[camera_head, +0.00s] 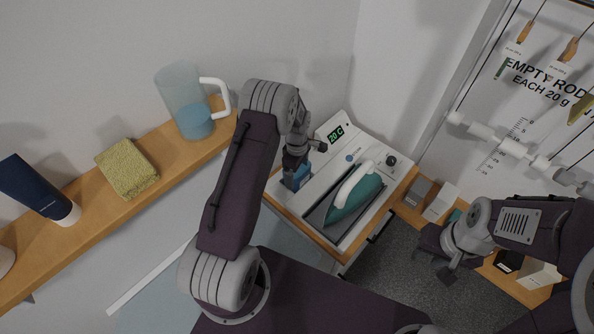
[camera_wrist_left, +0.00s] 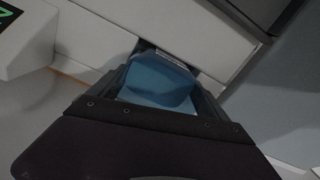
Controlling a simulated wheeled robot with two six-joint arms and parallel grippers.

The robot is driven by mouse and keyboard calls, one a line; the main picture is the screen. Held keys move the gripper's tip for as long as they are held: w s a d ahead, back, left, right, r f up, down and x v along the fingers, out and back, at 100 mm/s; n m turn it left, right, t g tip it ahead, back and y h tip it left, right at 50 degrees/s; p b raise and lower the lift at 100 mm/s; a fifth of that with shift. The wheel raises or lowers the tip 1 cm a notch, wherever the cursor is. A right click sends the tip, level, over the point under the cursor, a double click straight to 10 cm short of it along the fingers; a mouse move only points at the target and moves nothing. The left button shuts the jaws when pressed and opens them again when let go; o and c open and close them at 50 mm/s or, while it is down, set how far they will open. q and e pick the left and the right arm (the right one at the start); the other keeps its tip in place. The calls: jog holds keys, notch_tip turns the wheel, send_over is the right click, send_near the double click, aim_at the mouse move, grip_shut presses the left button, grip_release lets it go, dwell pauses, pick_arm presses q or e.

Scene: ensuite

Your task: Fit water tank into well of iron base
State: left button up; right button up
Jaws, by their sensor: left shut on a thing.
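The iron base (camera_head: 318,168) is a white station with a green-lit display, standing on a wooden surface. A teal iron with a white handle (camera_head: 354,196) rests on its dark plate. My left gripper (camera_head: 295,176) is shut on the blue water tank (camera_head: 299,178), at the left part of the base. In the left wrist view the tank (camera_wrist_left: 160,84) sits between the fingers, in front of the white base. The arm hides much of the tank, and I cannot tell whether it is in the well. My right gripper (camera_head: 447,274) hangs at the lower right, its fingers unclear.
A wooden shelf (camera_head: 178,166) at left holds a clear jug with a white handle (camera_head: 186,104), a folded yellow-green cloth (camera_head: 127,168) and a dark blue tube (camera_head: 37,188). Small boxes (camera_head: 441,201) stand right of the base. A board with rods (camera_head: 522,142) hangs at the upper right.

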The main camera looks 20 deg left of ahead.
pick_arm(q)
jog(key=o, duration=1.7)
jog(key=shift+r, duration=0.15)
jog(key=shift+w+r, duration=0.1)
jog(key=shift+r, duration=0.15)
notch_tip(320, 180, up, 12)
jog(key=f+b, duration=0.1)
jog(key=b, duration=0.1)
jog(key=shift+s+d+f+m+t+b, duration=0.3)
jog(key=shift+s+d+m+b, duration=0.5)
jog(key=shift+s+m, duration=2.3)
jog(key=shift+s+d+f+m+t+b, duration=0.1)
jog(key=shift+s+d+f+m+b, duration=0.7)
jog(key=shift+s+m, duration=2.3)
jog(key=shift+s+d+f+m+t+b, duration=0.1)
jog(key=shift+s+d+m+t+b, duration=0.2)
jog(key=shift+s+d+m, duration=1.9)
